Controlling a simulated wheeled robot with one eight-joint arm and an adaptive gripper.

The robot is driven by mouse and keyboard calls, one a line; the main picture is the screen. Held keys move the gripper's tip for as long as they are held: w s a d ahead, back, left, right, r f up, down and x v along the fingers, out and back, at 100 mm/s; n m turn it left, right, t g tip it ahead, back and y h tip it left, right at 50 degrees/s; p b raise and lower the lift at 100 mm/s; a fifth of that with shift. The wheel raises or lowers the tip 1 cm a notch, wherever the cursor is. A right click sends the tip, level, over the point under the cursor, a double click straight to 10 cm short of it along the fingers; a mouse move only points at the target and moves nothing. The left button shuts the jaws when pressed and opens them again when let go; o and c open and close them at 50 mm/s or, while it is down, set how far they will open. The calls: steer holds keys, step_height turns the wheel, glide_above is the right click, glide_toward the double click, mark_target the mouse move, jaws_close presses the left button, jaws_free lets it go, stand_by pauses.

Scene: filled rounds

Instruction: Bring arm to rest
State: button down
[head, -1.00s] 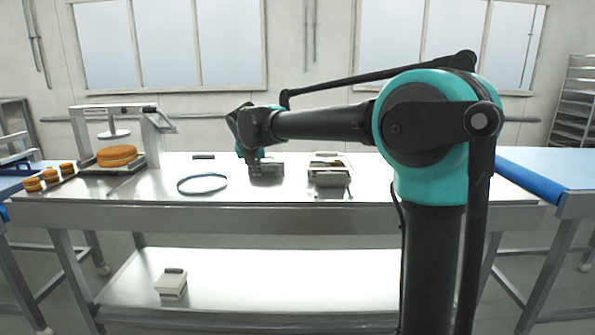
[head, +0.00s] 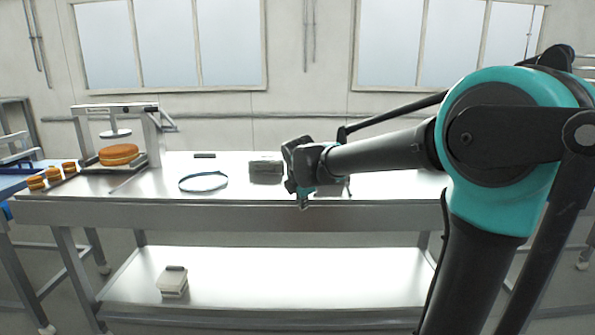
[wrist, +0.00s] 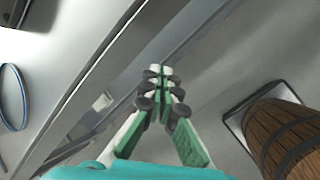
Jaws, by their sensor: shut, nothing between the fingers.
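My arm reaches in from the right in the head view, and my gripper (head: 303,203) hangs at the front edge of the steel table (head: 240,216). In the wrist view the fingers of my gripper (wrist: 160,75) meet at their tips. They are shut with nothing between them. The gripper is apart from the objects on the table top. A grey box (head: 265,169) stands on the table to the left of the gripper. My forearm hides part of what stands behind it.
A blue ring (head: 203,182) lies on the table. A press stand (head: 151,135) with an orange round cake (head: 119,154) is at the left, beside small cakes (head: 53,173). A pale box (head: 173,281) sits on the lower shelf. A wooden barrel (wrist: 285,140) shows in the wrist view.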

steer(key=s+d+f+m+g, duration=0.1)
steer(key=s+d+f+m, duration=0.7)
steer(key=s+f+m, duration=0.2)
steer(key=s+d+f+m+g, duration=0.1)
steer(key=s+d+f+m, duration=0.8)
steer(key=s+m, duration=0.5)
steer(key=shift+s+d+f+y, duration=0.3)
steer(key=shift+s+f, duration=0.15)
steer(key=shift+s, duration=0.7)
